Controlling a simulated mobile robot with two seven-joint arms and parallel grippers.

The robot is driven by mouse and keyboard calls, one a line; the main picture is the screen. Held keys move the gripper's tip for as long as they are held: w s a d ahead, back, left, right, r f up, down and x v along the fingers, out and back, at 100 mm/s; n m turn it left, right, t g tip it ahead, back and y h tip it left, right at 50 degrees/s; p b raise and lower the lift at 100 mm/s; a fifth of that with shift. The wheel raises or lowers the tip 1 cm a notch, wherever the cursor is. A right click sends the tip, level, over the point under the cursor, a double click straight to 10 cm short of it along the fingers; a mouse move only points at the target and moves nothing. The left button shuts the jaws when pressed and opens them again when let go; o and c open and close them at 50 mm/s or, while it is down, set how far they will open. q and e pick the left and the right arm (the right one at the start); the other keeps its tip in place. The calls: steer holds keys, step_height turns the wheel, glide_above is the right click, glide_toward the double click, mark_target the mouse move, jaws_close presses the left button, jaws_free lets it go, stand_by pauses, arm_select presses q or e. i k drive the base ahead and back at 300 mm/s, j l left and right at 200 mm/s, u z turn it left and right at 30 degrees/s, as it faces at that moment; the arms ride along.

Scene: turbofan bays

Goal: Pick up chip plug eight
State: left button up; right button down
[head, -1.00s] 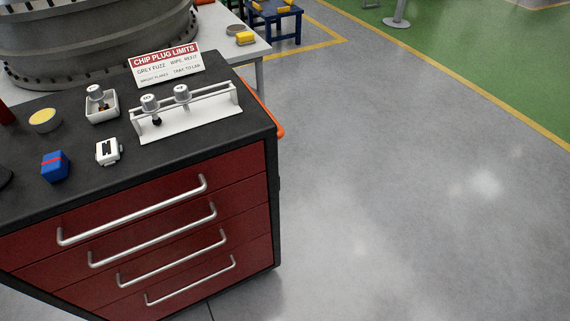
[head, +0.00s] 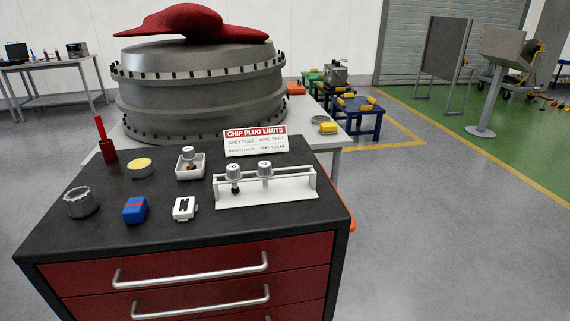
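Three metal chip plugs show on the black top of the red drawer cabinet. Two plugs, the left one (head: 234,172) and the right one (head: 265,169), stand in a white rack (head: 285,193). Dark matter shows under the left one. A third plug (head: 188,155) stands in a small white tray (head: 179,174). Their cap markings are too small to read, so I cannot tell which is plug eight. Neither of my grippers is in view.
The cabinet top (head: 110,222) also holds a grey cup (head: 82,203), a blue block with a red band (head: 135,210), a white box (head: 184,208), a yellow-topped tin (head: 140,168), a red-handled tool (head: 106,142) and a limits sign (head: 256,141). Open floor lies right.

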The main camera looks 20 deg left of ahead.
mark_target(233, 173)
steer(key=u, duration=1.4)
